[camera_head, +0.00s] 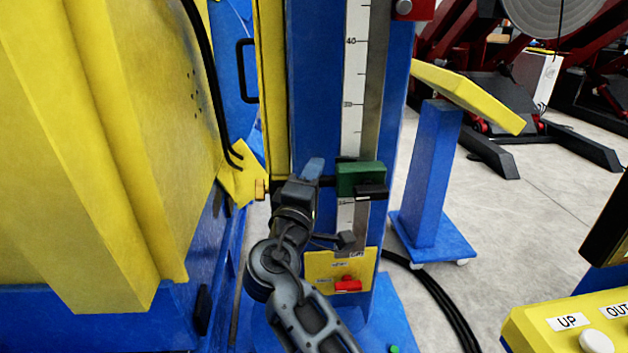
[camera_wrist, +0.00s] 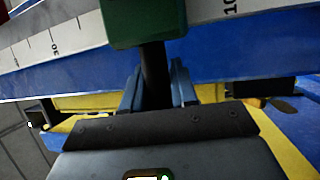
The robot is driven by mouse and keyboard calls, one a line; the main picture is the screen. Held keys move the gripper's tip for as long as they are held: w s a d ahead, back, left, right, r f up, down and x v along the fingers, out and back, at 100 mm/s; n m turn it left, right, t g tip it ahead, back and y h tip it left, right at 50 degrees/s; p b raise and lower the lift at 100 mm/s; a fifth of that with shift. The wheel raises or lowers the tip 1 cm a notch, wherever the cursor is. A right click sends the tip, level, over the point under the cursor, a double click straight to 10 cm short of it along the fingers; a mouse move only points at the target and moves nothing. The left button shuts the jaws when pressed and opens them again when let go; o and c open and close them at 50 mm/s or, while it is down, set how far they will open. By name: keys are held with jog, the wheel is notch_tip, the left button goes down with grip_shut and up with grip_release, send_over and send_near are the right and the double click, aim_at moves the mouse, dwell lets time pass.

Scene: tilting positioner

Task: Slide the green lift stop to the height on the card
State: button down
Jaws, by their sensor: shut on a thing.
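The green lift stop (camera_head: 360,178) sits on the scale strip of the blue column, below the 30 mark. It also shows at the top of the wrist view (camera_wrist: 143,22), between the marks 30 and 10. A black stem (camera_wrist: 153,65) comes out of the stop toward my gripper (camera_wrist: 156,88). My gripper fingers are shut on this stem, one on each side of it. In the head view my gripper (camera_head: 316,178) is just left of the stop. The stop hides the scale behind it. I cannot make out a card with a readable height.
A yellow plate (camera_head: 322,264) with small labels and a red piece (camera_head: 348,286) is low on the column. A large yellow body (camera_head: 90,130) stands close on the left. A blue post (camera_head: 432,180) and a yellow UP/OUT button box (camera_head: 545,325) are at right.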

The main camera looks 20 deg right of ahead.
jog(key=shift+r, duration=0.15)
jog(key=c, duration=1)
grip_release()
jog(key=shift+o, duration=0.2)
jog(key=b+v, duration=0.1)
jog(key=v, duration=0.7)
jog(key=shift+b, duration=0.4)
